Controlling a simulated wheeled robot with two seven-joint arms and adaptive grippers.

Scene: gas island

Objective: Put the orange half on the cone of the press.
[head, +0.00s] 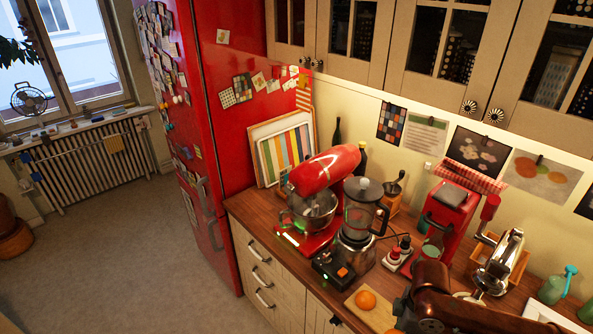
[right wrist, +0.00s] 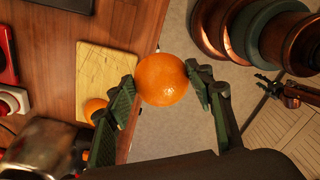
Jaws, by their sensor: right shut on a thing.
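My right gripper (right wrist: 163,84) is shut on an orange piece (right wrist: 162,80), held by its sides between the two fingertips. Its rounded peel faces the wrist camera and no cut face shows. In the head view my right arm covers the lower right and hides this gripper. Another orange piece (head: 365,299) lies on the cutting board (head: 381,318); an orange also shows there in the wrist view (right wrist: 95,108). A chrome device with a red handle (head: 500,262), probably the press, stands on the right; its cone cannot be made out. My left gripper (right wrist: 266,87) looks open and empty, away from the counter.
A red stand mixer (head: 325,172), a blender (head: 362,210) and a red appliance (head: 447,217) line the wooden counter. Green bottles (head: 553,288) stand at the right. In the wrist view the held piece is over the floor beside the counter's edge, near the cutting board (right wrist: 105,68).

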